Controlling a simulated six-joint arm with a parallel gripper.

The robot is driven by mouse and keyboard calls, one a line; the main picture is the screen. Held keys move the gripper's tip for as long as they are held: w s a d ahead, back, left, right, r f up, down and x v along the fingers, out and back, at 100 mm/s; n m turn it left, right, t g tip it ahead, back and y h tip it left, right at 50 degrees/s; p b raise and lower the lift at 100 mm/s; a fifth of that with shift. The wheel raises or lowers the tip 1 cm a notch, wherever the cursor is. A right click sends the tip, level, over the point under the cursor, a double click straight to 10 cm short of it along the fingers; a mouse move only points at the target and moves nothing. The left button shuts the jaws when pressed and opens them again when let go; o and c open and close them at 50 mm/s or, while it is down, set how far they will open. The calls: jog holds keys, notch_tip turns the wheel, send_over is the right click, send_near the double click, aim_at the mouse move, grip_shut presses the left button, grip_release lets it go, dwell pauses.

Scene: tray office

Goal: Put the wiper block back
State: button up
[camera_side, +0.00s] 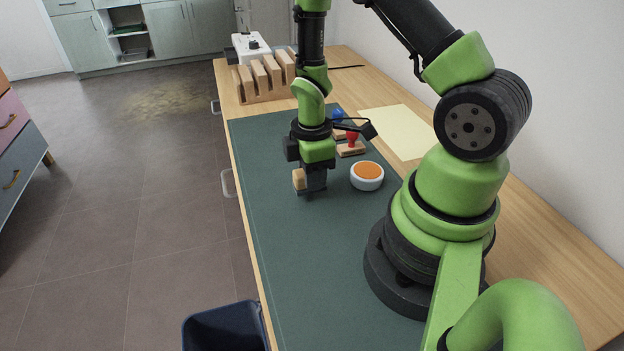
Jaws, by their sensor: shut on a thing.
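My gripper (312,192) points down over the dark green mat (262,215). It is shut on a small tan block (299,179), which shows at the left side of the jaws and looks like the wiper block. The jaws hide part of the block. I cannot tell whether its lower edge touches the mat or hangs just above it.
A white bowl with orange content (367,176) stands right of my gripper. A red-handled stamp (351,144) and a blue item (336,114) are behind it. A slotted wooden rack (262,82) stands at the far end. The mat's near left part is clear.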

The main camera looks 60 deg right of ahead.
jog(key=shift+f, duration=1)
jog(key=shift+f, duration=0.15)
jog(key=o, duration=0.9)
